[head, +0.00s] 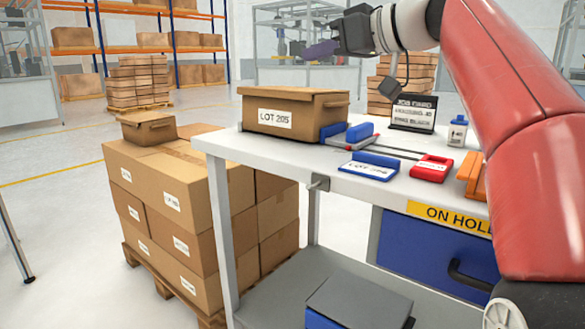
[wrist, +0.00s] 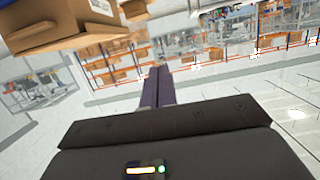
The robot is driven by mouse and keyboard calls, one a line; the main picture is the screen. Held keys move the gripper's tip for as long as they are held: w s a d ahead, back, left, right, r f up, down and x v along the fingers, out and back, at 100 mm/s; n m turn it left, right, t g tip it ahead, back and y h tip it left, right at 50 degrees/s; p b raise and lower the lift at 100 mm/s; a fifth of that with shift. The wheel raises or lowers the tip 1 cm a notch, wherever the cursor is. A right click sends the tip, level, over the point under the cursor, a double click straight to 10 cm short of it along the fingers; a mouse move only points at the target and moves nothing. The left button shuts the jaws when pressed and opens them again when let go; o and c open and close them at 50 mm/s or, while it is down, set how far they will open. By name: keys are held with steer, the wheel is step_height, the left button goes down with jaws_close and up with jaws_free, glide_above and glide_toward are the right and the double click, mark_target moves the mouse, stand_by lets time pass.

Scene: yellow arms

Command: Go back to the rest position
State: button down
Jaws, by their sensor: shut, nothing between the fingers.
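My gripper (head: 321,50) is raised above the back of the white worktable (head: 222,149) in the head view, at the end of my red arm. Its dark purple fingers point left and are together, with nothing between them. In the wrist view the closed fingers (wrist: 156,87) stick out past the dark gripper body into open air. The gripper is apart from everything on the table.
A cardboard box (head: 318,112) marked LOT 205 stands at the table's left end. Blue pieces (head: 360,132), a red item (head: 431,168), a small bottle (head: 457,132) and a sign (head: 413,112) share the tabletop. Stacked cartons (head: 190,215) stand left of the table; open floor lies beyond.

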steer(key=s+d+f+m+g+h+p, duration=0.1)
steer(key=s+d+f+m+h, duration=0.2)
steer(key=s+f, duration=0.5)
steer(key=s+d+f+m+g+h+p, duration=0.1)
steer(key=s+f, duration=0.8)
steer(key=f, duration=0.9)
steer(key=s+d+f+m+g+h+p, duration=0.1)
steer(key=s+d+f+m+h, duration=0.5)
steer(key=f, duration=0.7)
steer(key=s+d+h+p, duration=0.1)
steer(key=s+h, duration=0.1)
steer(key=shift+s+g, duration=0.3)
steer(key=shift+g, duration=0.1)
steer(key=shift+f, duration=0.1)
